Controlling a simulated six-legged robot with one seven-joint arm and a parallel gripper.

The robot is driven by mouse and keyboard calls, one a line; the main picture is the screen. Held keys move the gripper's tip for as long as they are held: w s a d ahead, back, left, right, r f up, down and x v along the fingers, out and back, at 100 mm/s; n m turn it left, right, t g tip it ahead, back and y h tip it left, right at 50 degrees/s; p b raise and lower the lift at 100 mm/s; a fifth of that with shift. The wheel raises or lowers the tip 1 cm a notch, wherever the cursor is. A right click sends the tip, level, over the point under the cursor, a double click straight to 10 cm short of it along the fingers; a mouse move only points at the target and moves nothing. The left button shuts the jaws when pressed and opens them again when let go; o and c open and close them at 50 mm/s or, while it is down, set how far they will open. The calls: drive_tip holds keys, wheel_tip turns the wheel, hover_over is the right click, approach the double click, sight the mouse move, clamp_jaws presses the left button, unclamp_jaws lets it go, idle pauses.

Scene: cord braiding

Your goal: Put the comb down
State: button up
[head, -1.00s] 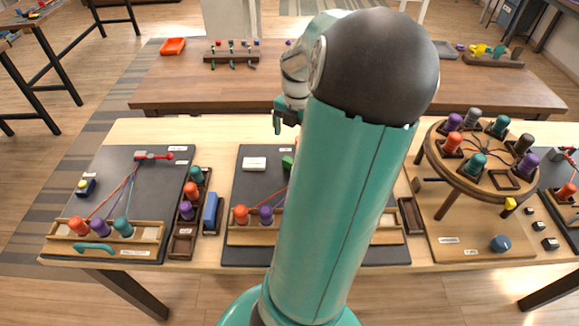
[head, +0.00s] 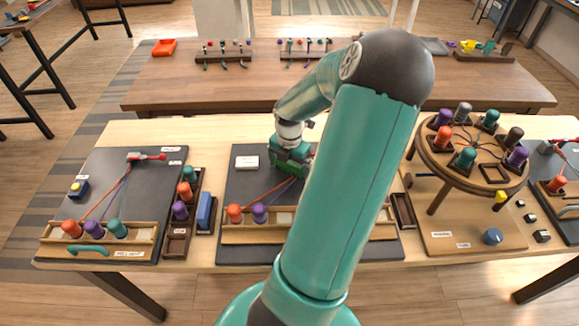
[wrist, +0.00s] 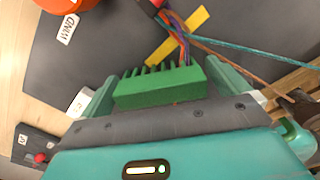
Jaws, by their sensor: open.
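The green comb (wrist: 160,88) shows in the wrist view, its teeth pointing away from my palm, above or on the dark mat (wrist: 100,50). My gripper (wrist: 168,86) is open, with one finger at each end of the comb; I cannot tell whether they touch it. In the head view my gripper (head: 290,157) is low over the middle mat (head: 235,185), and I cannot make out the comb apart from it. Purple, orange and teal cords (wrist: 182,35) run close beyond the comb's teeth.
A white block (head: 247,162) lies left of my gripper. A wooden rack with red and purple bobbins (head: 245,214) stands at the mat's front. A round stand with several bobbins (head: 470,150) is at right. A yellow strip (wrist: 180,37) lies beneath the cords.

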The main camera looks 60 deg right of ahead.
drive_tip(key=c, duration=1)
